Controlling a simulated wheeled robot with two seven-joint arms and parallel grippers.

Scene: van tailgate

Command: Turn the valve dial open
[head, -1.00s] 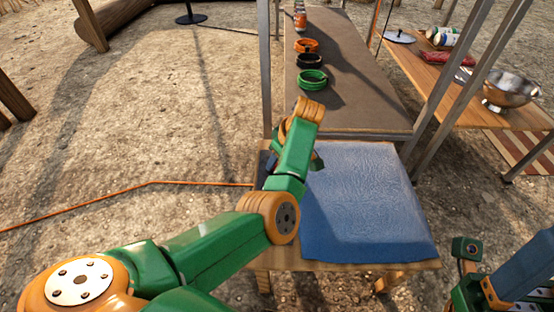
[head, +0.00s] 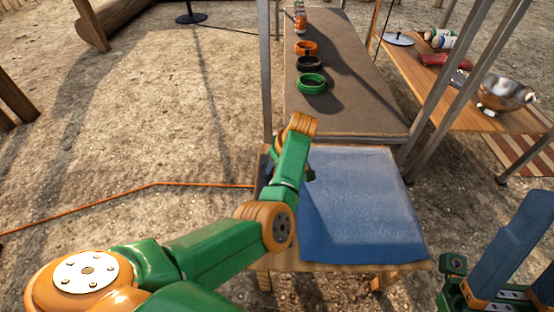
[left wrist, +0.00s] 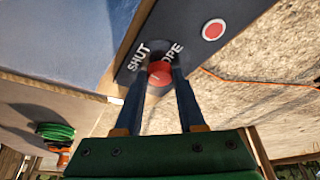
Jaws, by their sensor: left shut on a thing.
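The red valve dial (left wrist: 160,72) sits on a dark panel (left wrist: 186,28) with white SHUT and OPEN lettering, partly covered. In the left wrist view SHUT is left of the dial and OPEN is right. My left gripper (left wrist: 162,80) is shut on the dial, one blue finger on each side. Which word the dial points at is too small to tell. In the head view my left arm hides the dial and fingers. My right gripper (head: 530,258) is at the bottom right, with a gap between its blue fingers, empty and away from the panel.
A red round button on white (left wrist: 213,30) is on the same panel. A blue cloth (head: 360,215) covers the wooden bench top. A long table (head: 360,105) beyond holds green, black and orange coils (head: 312,83). Metal posts flank it. An orange cord (head: 120,197) crosses the ground.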

